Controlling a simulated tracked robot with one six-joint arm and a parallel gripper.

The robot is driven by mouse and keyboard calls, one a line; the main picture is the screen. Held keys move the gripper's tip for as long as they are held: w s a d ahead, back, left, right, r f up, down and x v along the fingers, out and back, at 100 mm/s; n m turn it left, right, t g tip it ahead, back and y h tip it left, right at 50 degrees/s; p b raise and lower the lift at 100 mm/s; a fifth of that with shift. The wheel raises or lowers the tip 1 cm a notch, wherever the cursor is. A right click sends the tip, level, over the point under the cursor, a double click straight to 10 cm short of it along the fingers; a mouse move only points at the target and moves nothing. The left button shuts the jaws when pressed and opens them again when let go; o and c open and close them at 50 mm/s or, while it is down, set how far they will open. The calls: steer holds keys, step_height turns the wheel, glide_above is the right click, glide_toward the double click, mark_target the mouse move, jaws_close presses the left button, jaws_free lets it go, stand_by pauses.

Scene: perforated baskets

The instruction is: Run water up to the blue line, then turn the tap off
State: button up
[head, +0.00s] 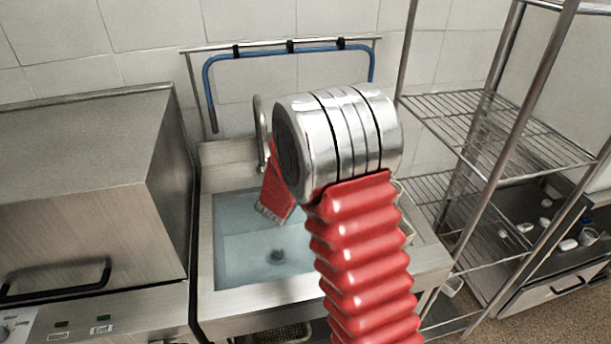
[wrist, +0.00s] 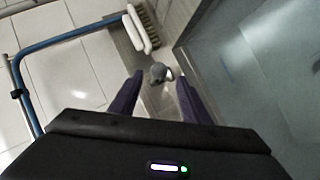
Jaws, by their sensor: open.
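The steel sink basin (head: 228,296) holds bluish, clear water (head: 238,262), with the dark drain showing through it. In the wrist view a short faint blue mark (wrist: 226,68) shows on the basin's side; I cannot tell how the water stands against it. The curved tap spout (head: 259,130) rises at the back of the sink, partly hidden by my arm. In the wrist view my gripper (wrist: 158,77) is open, its two dark fingers either side of a small grey tap knob (wrist: 160,72) near the tips. I cannot tell whether they touch it. My arm hides the knob in the head view.
A blue hose (head: 290,48) hangs on a wall rail behind the sink. A steel machine (head: 90,180) stands close at the left, and a wire shelf rack (head: 500,130) at the right. A white-edged brush (wrist: 142,28) lies beyond the knob in the wrist view.

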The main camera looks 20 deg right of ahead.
steer(key=v, duration=1)
stand_by(0.3)
